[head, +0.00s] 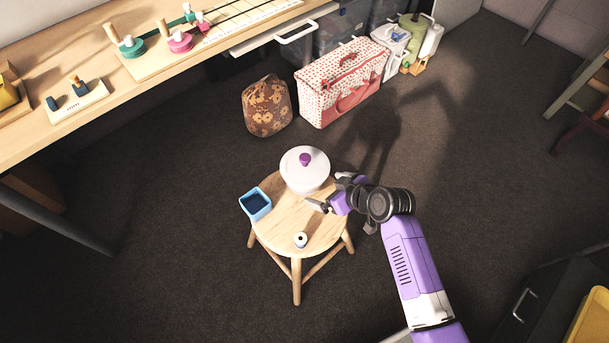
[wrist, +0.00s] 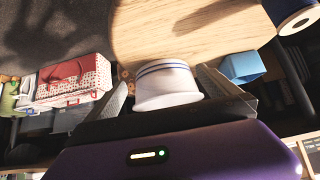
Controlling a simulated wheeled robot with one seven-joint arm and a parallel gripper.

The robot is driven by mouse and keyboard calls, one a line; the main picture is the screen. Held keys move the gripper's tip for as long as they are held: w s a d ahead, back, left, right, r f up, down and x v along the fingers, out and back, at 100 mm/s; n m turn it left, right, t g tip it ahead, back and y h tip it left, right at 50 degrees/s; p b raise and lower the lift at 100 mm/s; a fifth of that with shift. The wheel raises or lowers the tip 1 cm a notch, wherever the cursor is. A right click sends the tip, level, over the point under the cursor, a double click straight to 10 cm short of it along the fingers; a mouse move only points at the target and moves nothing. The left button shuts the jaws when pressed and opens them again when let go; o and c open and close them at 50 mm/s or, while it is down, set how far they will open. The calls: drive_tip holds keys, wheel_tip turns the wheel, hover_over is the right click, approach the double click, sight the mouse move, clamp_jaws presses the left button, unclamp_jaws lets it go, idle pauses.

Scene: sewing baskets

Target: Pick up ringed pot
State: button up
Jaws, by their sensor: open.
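The ringed pot (head: 304,180) is white with a lid and a purple knob. It stands upright at the back of a round wooden stool (head: 285,235). In the wrist view the pot (wrist: 165,86) shows blue rings near its edge and appears between my two fingers. Part of it is hidden by my gripper's body there. My gripper (head: 325,191) is open and empty, at the pot's right front side in the head view. I cannot tell whether a finger touches the pot.
A blue open box (head: 256,204) stands at the stool's left edge, and a thread spool (head: 300,240) near its front. A patterned bag (head: 267,107) and a red-and-white sewing basket (head: 341,85) stand on the floor behind. A wooden worktable (head: 130,95) fills the upper left.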

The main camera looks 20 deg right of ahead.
drive_tip(key=x, duration=0.1)
drive_tip(key=b+x, duration=0.1)
drive_tip(key=x, duration=0.3)
drive_tip(key=shift+w+a+r+b, duration=0.2)
drive_tip(key=shift+w+r+b, duration=0.1)
drive_tip(key=shift+w, duration=0.1)
drive_tip(key=c, duration=1)
